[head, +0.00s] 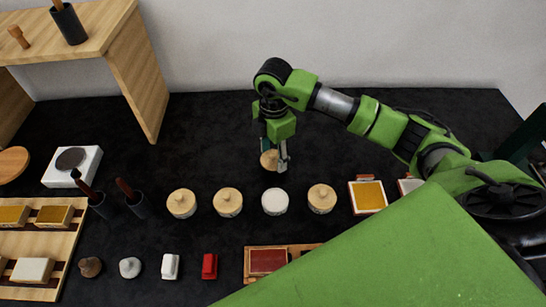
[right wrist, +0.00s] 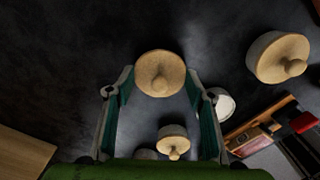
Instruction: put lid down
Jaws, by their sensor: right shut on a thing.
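My right gripper (head: 274,160) is shut on a round pale wooden lid (head: 268,160) with a knob. The lid is above the black table, behind the row of jars. In the right wrist view the lid (right wrist: 160,74) sits between the fingertips of my right gripper (right wrist: 160,84), knob facing the camera. A white-topped round jar (head: 275,203) without a knobbed lid stands in the row, in front of the gripper. It shows partly behind a finger in the right wrist view (right wrist: 226,104). My left gripper is not in view.
Knob-lidded jars stand beside the white-topped one: two at left (head: 181,204) (head: 228,203), one at right (head: 321,199). A yellow tray (head: 368,196) lies farther right. Dark cups (head: 138,206) stand at left. A wooden shelf (head: 136,75) is at back left. The table behind the jars is clear.

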